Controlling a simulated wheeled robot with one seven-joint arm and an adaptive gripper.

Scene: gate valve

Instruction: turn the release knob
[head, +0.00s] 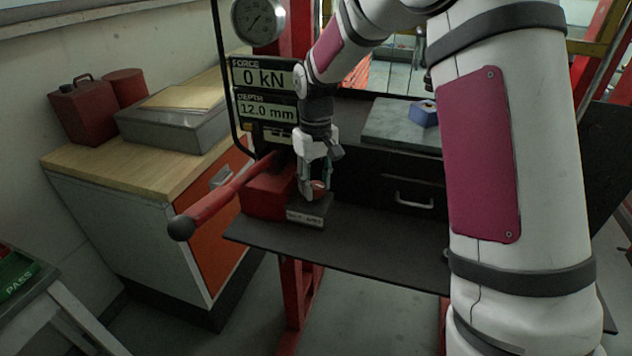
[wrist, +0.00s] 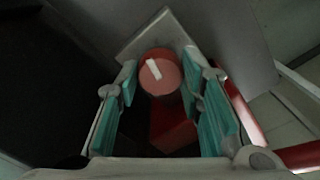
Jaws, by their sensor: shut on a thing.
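The release knob (wrist: 158,76) is a round red knob with a white pointer mark on its top. In the wrist view it sits between the fingertips of my gripper (wrist: 158,85), and the mark slants slightly, its upper end to the left. In the head view the knob (head: 319,186) shows as a small red patch between the fingers of my gripper (head: 312,188), which points down from above. My gripper is shut on the knob. Its teal finger pads flank the knob's sides; the exact contact is dim. The knob stands on a grey block (head: 306,212) with a small, unreadable label.
A red lever with a black ball end (head: 181,228) reaches out to the left of the block. Behind are a display panel (head: 265,92) reading 0 kN and 12.0 mm, and a dial gauge (head: 258,20). A dark shelf (head: 390,250) extends right. A wooden-topped cabinet (head: 75,155) stands left.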

